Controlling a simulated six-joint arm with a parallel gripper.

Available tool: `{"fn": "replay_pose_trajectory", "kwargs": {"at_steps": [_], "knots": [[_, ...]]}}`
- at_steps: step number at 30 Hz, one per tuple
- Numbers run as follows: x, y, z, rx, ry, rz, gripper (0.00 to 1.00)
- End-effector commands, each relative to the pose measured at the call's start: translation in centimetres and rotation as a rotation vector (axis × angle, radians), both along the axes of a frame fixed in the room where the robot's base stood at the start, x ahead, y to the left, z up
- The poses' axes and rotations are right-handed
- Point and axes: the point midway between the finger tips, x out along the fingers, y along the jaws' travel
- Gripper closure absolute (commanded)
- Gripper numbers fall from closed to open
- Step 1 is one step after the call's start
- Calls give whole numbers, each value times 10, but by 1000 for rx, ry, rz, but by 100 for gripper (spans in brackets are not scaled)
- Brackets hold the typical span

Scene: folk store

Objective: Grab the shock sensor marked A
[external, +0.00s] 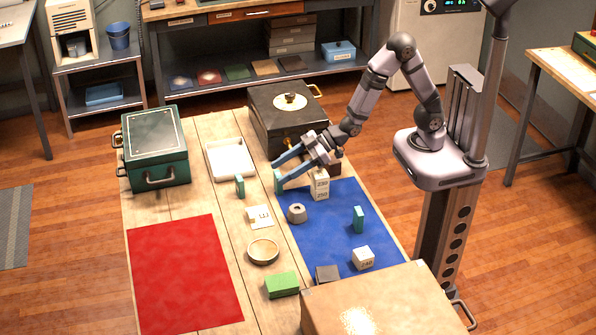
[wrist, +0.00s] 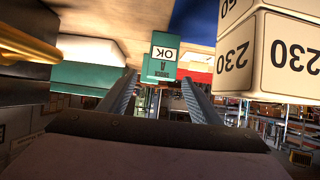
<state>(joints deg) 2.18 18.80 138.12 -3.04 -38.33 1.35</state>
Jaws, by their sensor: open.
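A teal block marked "SHOCK A" and "OK" (wrist: 163,57) shows upside down in the wrist view, around the tips of my gripper (wrist: 160,78). Its sides are clear of both fingers. My gripper (external: 277,174) is open, its blue-grey fingers reaching left over the table in the external view. Two similar teal blocks stand nearby, one to the left (external: 240,186) and one on the blue mat (external: 358,219). Their markings are too small to read in the external view.
A cream block marked 230 (external: 320,186) stands close beside the fingers and fills the right of the wrist view (wrist: 262,52). A black case (external: 262,133) stands behind the gripper, with a white tray (external: 210,163) left of it. The red mat (external: 185,272) is clear.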

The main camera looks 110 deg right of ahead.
Motion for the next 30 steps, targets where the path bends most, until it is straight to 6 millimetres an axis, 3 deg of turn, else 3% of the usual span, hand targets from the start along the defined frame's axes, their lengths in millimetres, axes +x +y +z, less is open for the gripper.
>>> {"fn": "replay_pose_trajectory", "kwargs": {"at_steps": [14, 30], "knots": [[16, 0, -10, 0, 2, 0, 42], [53, 1, -33, 0, 0, 1, 42]]}}
